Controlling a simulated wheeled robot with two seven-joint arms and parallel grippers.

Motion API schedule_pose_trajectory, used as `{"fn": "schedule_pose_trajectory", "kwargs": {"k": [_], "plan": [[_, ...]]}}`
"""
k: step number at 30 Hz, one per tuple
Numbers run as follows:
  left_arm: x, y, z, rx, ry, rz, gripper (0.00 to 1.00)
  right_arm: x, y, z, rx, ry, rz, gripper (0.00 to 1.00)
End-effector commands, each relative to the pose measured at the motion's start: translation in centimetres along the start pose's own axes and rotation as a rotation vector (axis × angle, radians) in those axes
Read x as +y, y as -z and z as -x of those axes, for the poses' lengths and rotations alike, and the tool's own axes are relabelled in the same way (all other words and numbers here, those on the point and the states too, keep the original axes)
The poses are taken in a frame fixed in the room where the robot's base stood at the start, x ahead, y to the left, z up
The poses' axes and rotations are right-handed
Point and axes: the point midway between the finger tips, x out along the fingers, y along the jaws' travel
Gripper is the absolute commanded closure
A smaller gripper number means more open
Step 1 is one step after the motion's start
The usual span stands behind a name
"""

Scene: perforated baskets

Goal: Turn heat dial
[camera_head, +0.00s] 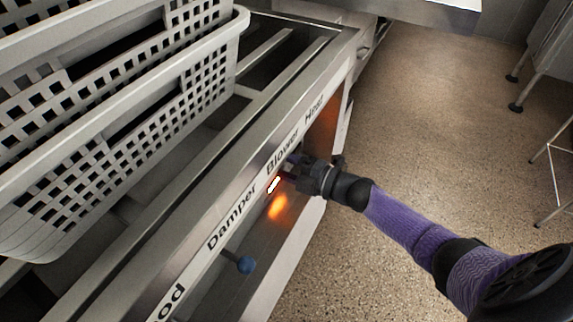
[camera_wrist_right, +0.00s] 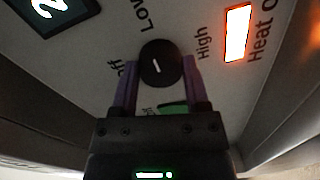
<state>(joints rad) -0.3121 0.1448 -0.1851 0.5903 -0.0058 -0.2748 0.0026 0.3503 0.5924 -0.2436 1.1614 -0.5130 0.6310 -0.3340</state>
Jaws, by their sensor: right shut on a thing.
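The heat dial (camera_wrist_right: 160,64) is a round black knob with a white pointer line on a pale panel in the right wrist view. Labels reading Low, High and part of "Off" surround it. My right gripper (camera_wrist_right: 158,85) has one purple finger on each side of the dial and is shut on it. In the head view my right gripper (camera_head: 293,168) reaches the front panel under the "Blower Heat" lettering, and hides the dial there. My left gripper is not in view.
A lit orange-white indicator (camera_wrist_right: 237,33) labelled Heat glows beside the dial. Perforated baskets (camera_head: 215,50) stand on the metal frame. Speckled floor (camera_head: 440,120) is open at right, with metal stand legs at the edge.

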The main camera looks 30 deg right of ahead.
Motion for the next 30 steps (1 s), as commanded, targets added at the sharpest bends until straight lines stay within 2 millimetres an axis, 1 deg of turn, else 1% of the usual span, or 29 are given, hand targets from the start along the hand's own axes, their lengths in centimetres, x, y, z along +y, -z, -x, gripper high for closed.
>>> {"fn": "schedule_pose_trajectory", "kwargs": {"k": [3, 4, 5, 6, 9, 17, 19, 20, 24, 27, 30], "plan": [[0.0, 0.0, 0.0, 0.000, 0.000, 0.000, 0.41, -0.1, 0.0, 0.0, -0.001, 0.002, 0.001, 1.00], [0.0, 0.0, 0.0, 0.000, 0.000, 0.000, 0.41, -0.1, 0.0, 0.0, -0.001, 0.002, 0.001, 0.39], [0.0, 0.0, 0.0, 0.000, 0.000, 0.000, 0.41, -0.1, 0.0, 0.0, -0.001, 0.002, 0.001, 0.33], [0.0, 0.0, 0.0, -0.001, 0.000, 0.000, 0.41, -0.1, 0.0, 0.0, -0.001, 0.002, 0.001, 0.24], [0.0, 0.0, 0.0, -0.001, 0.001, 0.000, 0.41, -0.1, 0.0, 0.0, 0.000, 0.001, 0.001, 0.06], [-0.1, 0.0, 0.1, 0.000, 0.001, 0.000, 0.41, 0.0, 0.0, 0.1, 0.000, 0.001, 0.001, 0.06], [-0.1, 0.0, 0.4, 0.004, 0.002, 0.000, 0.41, 0.1, 0.0, 0.8, -0.001, 0.002, 0.001, 0.06], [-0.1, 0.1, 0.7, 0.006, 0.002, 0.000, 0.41, 0.2, 0.0, 1.4, -0.002, 0.002, 0.002, 0.06], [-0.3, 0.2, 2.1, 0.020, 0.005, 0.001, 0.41, 0.4, 0.1, 5.0, -0.002, 0.002, 0.001, 0.06], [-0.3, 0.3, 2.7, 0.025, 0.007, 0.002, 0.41, 0.3, 0.1, 7.4, -0.001, 0.002, 0.002, 0.06], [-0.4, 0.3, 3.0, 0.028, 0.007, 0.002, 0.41, 0.2, 0.1, 9.1, -0.001, 0.002, 0.001, 0.06]]}}
